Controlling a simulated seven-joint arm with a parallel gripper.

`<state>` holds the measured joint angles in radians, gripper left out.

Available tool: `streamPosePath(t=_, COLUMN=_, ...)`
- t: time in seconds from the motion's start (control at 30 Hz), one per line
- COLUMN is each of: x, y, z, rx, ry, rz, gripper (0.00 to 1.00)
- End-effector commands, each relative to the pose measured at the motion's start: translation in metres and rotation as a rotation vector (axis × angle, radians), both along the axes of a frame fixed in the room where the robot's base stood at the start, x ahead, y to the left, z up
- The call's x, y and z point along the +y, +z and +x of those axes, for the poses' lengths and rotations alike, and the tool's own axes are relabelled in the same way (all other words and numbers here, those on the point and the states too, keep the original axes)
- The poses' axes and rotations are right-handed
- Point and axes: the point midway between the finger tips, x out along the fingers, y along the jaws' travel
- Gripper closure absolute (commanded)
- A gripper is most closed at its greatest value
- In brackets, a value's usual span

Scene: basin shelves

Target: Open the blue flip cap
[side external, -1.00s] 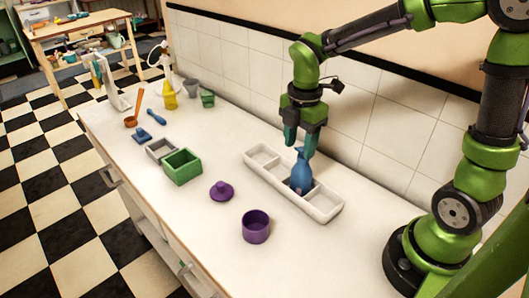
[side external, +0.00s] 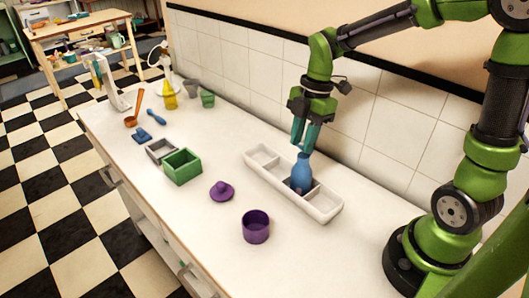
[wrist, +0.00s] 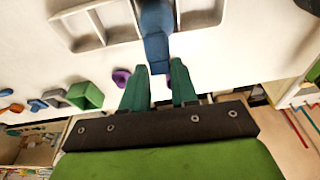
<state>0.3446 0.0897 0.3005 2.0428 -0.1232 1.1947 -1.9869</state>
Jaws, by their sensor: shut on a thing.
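A blue bottle (side external: 302,178) stands upright in a compartment of the white divided tray (side external: 325,208). My gripper (side external: 304,150) is above it, with its teal fingers pointing down at the bottle's top. In the wrist view, the blue flip cap (wrist: 157,50) reaches down to between the green fingertips (wrist: 160,68), which are shut on its end. The fingers partly hide the top of the bottle in the side view, so I cannot tell how far the cap is tilted.
A purple lid (side external: 222,191) and purple cup (side external: 256,227) stand left of the tray. A green box (side external: 182,167) and grey box (side external: 160,150) are farther left. The tiled wall (side external: 400,130) is close behind my gripper.

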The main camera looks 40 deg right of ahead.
Motion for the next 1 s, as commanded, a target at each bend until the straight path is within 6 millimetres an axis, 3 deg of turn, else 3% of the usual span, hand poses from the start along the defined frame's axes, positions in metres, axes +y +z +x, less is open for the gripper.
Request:
streamPosePath(t=0.5, x=-0.022, y=0.004, z=-0.002, rx=-0.022, ry=-0.005, rz=0.364, gripper=1.00)
streamPosePath(t=1.0, x=-0.027, y=0.004, z=-0.002, rx=-0.028, ry=0.001, rz=0.463, gripper=1.00)
